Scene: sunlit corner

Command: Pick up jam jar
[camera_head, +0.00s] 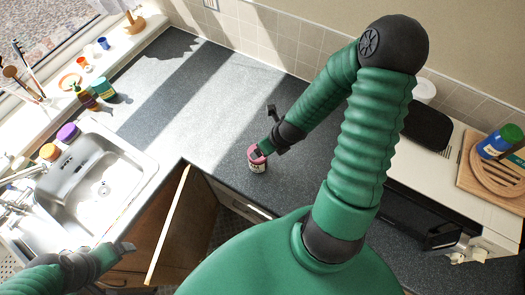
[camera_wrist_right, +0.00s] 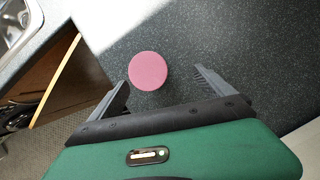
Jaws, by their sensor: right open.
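The jam jar (camera_head: 257,164) stands upright on the dark speckled counter, near its front edge, with a pink lid and a pale label. In the right wrist view its round pink lid (camera_wrist_right: 148,71) lies between and just ahead of the two open fingers. My right gripper (camera_wrist_right: 163,88) is open and empty, with one finger on each side of the lid and a gap to both. In the head view the right gripper (camera_head: 262,150) is at the jar and partly covers its top. My left gripper (camera_head: 128,247) is low at the left, away from the jar, by the sink cabinet.
A steel sink (camera_head: 105,185) is at the left, with an orange-topped and a purple-topped item at its rim. An open cabinet door (camera_head: 168,225) sticks out below the counter. A microwave (camera_head: 415,205) and a wooden board (camera_head: 495,175) are at the right. The counter behind the jar is clear.

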